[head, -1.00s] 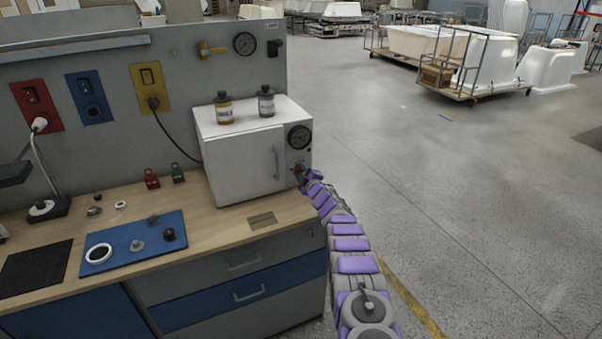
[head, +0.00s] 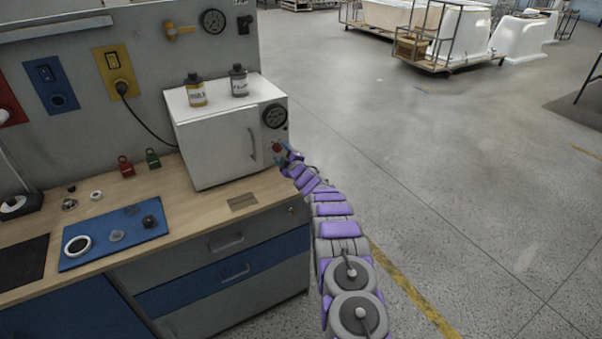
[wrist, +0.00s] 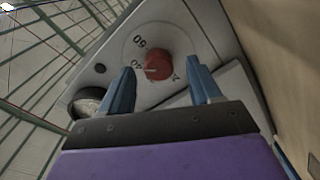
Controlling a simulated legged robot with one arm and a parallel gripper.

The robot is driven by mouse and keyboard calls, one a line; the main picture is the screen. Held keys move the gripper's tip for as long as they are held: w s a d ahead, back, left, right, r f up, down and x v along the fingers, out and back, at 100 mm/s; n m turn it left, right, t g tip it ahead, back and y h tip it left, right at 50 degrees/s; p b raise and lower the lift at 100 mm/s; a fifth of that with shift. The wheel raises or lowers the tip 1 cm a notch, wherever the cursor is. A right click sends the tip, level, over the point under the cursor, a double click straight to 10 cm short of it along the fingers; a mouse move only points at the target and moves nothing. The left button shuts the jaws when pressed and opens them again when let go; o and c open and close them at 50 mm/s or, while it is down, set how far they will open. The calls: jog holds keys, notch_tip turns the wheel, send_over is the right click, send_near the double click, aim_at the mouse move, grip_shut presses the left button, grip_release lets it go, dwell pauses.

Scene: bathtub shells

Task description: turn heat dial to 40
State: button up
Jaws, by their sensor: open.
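The heat dial (wrist: 158,66) is a red round knob with a white mark on its left side, on a pale panel. The printed 50 and 40 show above and left of it; another marking at its right is partly hidden by a finger. My gripper (wrist: 160,72) is open, its blue fingers to the left and right of the knob, with gaps visible. In the head view the dial (head: 277,147) is a small red spot on the front of the white oven (head: 215,150), with my gripper (head: 285,155) right at it.
A round gauge (head: 274,116) sits above the dial. Two bottles (head: 196,92) stand on the oven.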

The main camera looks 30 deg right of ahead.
jog(key=s+d+p, duration=0.1)
jog(key=s+p, duration=0.1)
jog(key=s, duration=1.3)
jog(key=shift+s, duration=0.15)
jog(key=shift+f, duration=0.1)
